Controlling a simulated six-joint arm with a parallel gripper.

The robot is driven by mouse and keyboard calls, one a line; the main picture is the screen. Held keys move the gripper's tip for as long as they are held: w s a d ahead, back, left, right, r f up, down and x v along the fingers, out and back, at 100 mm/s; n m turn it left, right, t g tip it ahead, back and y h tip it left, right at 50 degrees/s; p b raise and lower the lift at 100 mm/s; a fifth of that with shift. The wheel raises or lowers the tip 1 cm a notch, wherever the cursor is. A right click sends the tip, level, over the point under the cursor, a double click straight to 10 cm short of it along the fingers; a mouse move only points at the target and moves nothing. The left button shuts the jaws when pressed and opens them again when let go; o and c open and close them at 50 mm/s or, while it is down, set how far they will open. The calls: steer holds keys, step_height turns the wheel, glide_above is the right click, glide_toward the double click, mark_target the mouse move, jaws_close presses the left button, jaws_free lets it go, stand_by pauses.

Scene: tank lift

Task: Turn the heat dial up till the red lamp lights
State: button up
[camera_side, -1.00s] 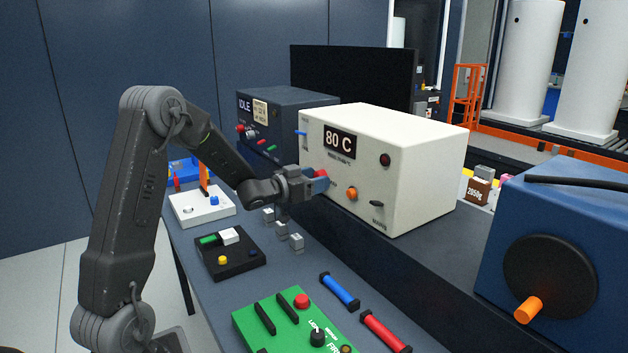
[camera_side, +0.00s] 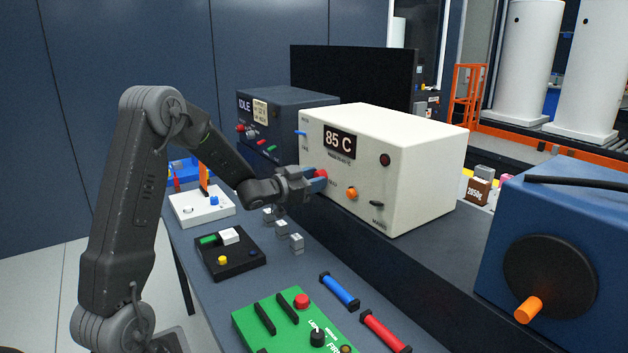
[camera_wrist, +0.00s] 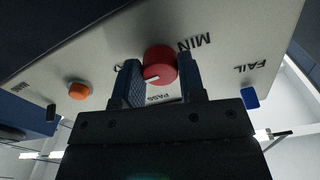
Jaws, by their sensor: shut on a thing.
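The cream heat box (camera_side: 430,165) stands on the raised bench, its display (camera_side: 340,141) reading 85 C. The round lamp (camera_side: 385,160) at the upper right of the face is dark red and looks unlit.
An orange knob (camera_side: 352,193) and a black switch (camera_side: 376,203) sit right of the dial. A blue lever (camera_side: 301,133) is at the left edge of the face. A dark blue IDLE box (camera_side: 285,97) stands behind. Small grey blocks (camera_side: 282,228) lie below my gripper.

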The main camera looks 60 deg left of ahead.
steer(key=o, duration=0.9)
steer(key=s, duration=1.3)
steer(key=shift+s, duration=0.4)
